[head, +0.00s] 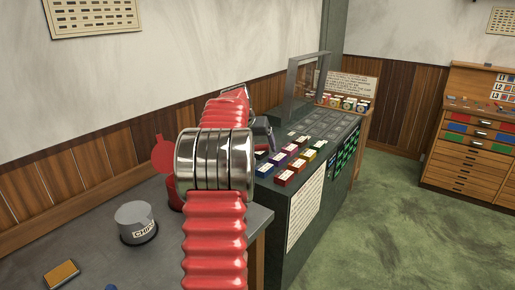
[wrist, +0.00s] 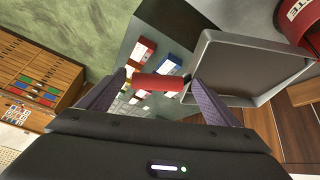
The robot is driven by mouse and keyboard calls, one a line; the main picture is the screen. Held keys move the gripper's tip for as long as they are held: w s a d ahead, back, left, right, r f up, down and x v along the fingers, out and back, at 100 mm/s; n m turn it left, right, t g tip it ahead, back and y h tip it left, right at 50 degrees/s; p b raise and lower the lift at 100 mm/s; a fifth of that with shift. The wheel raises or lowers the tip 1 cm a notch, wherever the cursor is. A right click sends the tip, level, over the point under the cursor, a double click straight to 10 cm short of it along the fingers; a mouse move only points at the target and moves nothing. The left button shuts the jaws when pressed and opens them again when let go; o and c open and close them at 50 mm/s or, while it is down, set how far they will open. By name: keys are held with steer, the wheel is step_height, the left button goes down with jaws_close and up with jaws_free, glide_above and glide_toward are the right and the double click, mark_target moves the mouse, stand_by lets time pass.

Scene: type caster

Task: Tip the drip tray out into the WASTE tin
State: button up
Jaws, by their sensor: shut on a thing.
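My gripper (wrist: 159,80) is shut on the red handle of the drip tray in the wrist view. The drip tray (wrist: 245,62) is a shallow, dark grey square pan, right of my fingers, its inner floor facing the camera. I see no contents in it. The WASTE tin (wrist: 302,22) is red, with the letters "TE" showing, at the upper right corner beside the tray. In the head view, a red tin with a raised round lid (head: 164,155) stands left of my arm, its body mostly hidden. My arm hides the tray there, and most of my gripper.
A grey tin marked "CHI" (head: 136,222) and an orange-topped block (head: 62,273) sit on the grey bench (head: 100,250). A dark green machine (head: 285,215) with coloured blocks stands right of my arm. Wooden drawers (head: 465,165) stand far right, past open green floor.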

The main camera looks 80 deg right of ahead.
steer(key=shift+w+a+r+g+h, duration=0.2)
steer(key=shift+w+a+r+g, duration=0.15)
steer(key=shift+w+r, duration=0.35)
steer(key=shift+w+a+r+g+h, duration=0.25)
steer(key=shift+w+a+r, duration=0.1)
steer(key=shift+r, duration=0.5)
stand_by(0.9)
steer(key=w+a+r+g+h, duration=0.1)
steer(key=w+a+r+g, duration=0.1)
steer(key=w+r, duration=0.3)
steer(key=shift+a+n+h, duration=0.35)
steer(key=shift+a+n, duration=0.05)
steer(key=shift+a, duration=0.15)
stand_by(4.4)
